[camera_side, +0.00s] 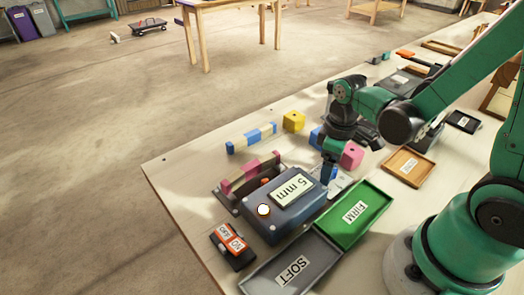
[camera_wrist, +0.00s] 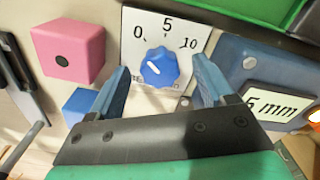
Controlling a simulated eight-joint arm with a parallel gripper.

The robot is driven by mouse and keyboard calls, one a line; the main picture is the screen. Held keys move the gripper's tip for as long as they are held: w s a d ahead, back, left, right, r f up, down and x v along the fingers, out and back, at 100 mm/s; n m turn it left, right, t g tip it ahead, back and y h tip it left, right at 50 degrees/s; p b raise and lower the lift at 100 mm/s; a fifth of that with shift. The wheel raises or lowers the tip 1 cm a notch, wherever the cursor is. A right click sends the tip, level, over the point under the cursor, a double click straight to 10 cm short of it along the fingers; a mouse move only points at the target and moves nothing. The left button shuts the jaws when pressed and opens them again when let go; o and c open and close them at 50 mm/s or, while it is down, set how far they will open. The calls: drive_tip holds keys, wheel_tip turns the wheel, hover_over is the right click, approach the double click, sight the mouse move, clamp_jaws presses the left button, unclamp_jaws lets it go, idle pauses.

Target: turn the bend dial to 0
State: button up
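The bend dial is a blue knob (camera_wrist: 159,68) on a white plate marked 0, 5 and 10. A short white mark shows on the left part of the knob; which number it points to is hard to tell. My gripper (camera_wrist: 160,64) is open, one finger on each side of the knob, with visible gaps in the wrist view. In the side view my gripper (camera_side: 330,172) points down over the dial plate and mostly hides the knob. The blue-grey box (camera_side: 266,222) beside it has a display (camera_side: 293,189) reading 5 mm.
A pink cube (camera_wrist: 68,53) and blue cube (camera_wrist: 80,103) lie left of the dial. Green FIRM tray (camera_side: 374,205) and grey SOFT tray (camera_side: 262,277) adjoin the box. A pink-and-cream lath (camera_side: 250,172) sits behind it; a yellow cube (camera_side: 294,121) stands further back.

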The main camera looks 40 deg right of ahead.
drive_tip(key=shift+r, duration=2.8)
drive_tip(key=w+a+r+m+t, duration=0.1)
drive_tip(key=a+r+m+t, duration=0.3)
drive_tip(key=r+t, duration=0.2)
drive_tip(key=shift+w+r+m+t, duration=0.15)
drive_tip(key=shift+w+m+t, duration=0.2)
drive_tip(key=shift+t, duration=0.25)
